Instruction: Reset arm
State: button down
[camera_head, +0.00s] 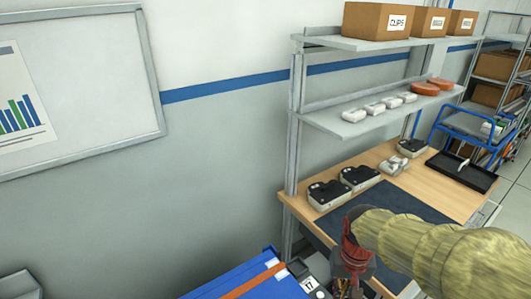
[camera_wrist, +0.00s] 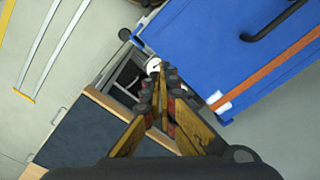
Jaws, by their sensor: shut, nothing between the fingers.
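My arm reaches in from the right edge in the head view, in a yellowish sleeve with a dark red wrist. My gripper (camera_wrist: 160,75) points away in the wrist view, with its two dark-tipped fingers closed together and nothing held between them. In the head view the gripper (camera_head: 345,288) hangs low, in front of the near end of the workbench, and its tips are hard to make out. In the wrist view it is above the gap between the workbench (camera_wrist: 100,108) and a blue case (camera_wrist: 205,50); I cannot tell its height.
The blue case (camera_head: 232,283) with an orange strap stands left of the workbench (camera_head: 428,187). Grey-black devices (camera_head: 327,194) and a black tray (camera_head: 462,171) rest on the bench. A shelf (camera_head: 350,122) above holds small white items. A blue cart (camera_head: 462,122) stands behind.

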jog(key=s+r+n+t, duration=0.1)
jog(key=s+r+t, duration=0.4)
jog(key=s+r, duration=0.5)
notch_tip(320, 180, up, 4)
jog(key=shift+s+a+f+n, duration=0.15)
jog(key=shift+s+n, duration=0.1)
jog(key=shift+n, duration=0.15)
jog(key=c, duration=2.6)
grip_release()
